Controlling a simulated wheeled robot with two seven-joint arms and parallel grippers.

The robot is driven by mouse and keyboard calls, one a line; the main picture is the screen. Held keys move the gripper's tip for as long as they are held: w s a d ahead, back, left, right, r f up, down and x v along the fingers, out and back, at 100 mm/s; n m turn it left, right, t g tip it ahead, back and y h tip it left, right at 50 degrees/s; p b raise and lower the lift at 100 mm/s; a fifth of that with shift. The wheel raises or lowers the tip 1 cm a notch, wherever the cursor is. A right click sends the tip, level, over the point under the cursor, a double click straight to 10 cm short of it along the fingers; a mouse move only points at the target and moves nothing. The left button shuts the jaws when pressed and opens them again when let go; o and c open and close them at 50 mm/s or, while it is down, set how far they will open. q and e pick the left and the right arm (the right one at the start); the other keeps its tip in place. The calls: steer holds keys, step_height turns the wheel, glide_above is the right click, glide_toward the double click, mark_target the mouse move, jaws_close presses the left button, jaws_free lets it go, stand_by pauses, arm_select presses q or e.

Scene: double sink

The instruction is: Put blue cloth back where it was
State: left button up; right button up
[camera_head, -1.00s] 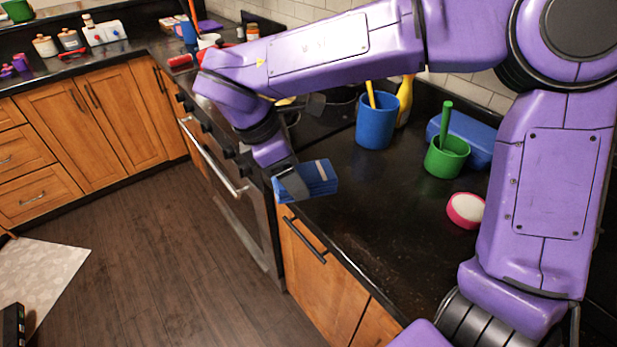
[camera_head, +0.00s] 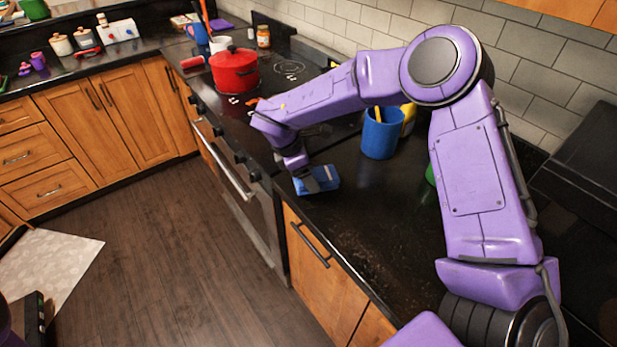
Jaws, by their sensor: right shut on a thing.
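The blue cloth (camera_head: 327,179) is a small folded piece with a pale stripe. It is at the front edge of the black counter (camera_head: 345,235), just right of the stove. My right gripper (camera_head: 318,182) is shut on it from the left side. I cannot tell whether the cloth touches the counter. My left gripper is not in view.
A blue cup (camera_head: 380,133) with a yellow handle stands behind the cloth, a yellow bottle (camera_head: 408,117) beside it. A red pot (camera_head: 234,70) sits on the stove. My right arm hides most of a green cup (camera_head: 431,174).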

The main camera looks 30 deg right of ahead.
step_height(320, 180, down, 3)
steer(key=shift+r, duration=0.2)
steer(key=shift+f, duration=0.35)
steer(key=o, duration=1)
